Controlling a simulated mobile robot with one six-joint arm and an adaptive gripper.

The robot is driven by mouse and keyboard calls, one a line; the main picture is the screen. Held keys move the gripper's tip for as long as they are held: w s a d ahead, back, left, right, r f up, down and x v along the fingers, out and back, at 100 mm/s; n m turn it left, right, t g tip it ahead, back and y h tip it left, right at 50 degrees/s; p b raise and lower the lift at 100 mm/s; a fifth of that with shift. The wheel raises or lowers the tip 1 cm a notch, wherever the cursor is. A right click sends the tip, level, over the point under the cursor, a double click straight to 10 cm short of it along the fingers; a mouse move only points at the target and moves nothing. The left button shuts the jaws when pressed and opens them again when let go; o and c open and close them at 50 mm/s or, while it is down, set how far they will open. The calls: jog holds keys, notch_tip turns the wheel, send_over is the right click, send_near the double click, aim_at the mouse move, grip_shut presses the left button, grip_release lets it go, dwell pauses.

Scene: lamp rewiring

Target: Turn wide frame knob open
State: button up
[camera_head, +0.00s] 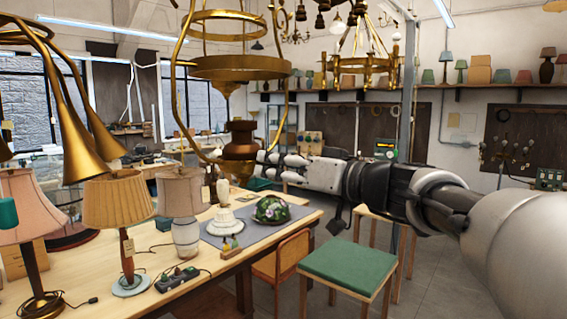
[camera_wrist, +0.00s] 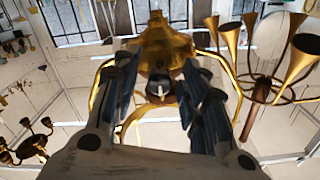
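The wide frame lamp hangs in the head view as a brass frame (camera_head: 176,98) with a broad ring and a bronze-coloured burner and font (camera_head: 240,150) low inside it. My gripper (camera_head: 262,157) reaches in from the right, with its tips close beside the font. In the wrist view, my gripper (camera_wrist: 160,72) has its two dark fingers apart, one on each side of a small dark round knob (camera_wrist: 160,90) with a pale centre. The brass lamp body (camera_wrist: 158,45) rises behind the knob. I cannot tell whether a finger touches the knob; the head view does not show it clearly.
Brass horn-shaped lamp arms (camera_head: 85,125) hang at left, and a chandelier (camera_head: 365,70) hangs behind. The wooden workbench (camera_head: 215,268) below carries shaded lamps and a floral glass shade (camera_head: 271,209). A green-topped stool (camera_head: 347,268) stands right of the bench.

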jog(key=shift+w+a, duration=0.15)
grip_shut()
dwell(0.5)
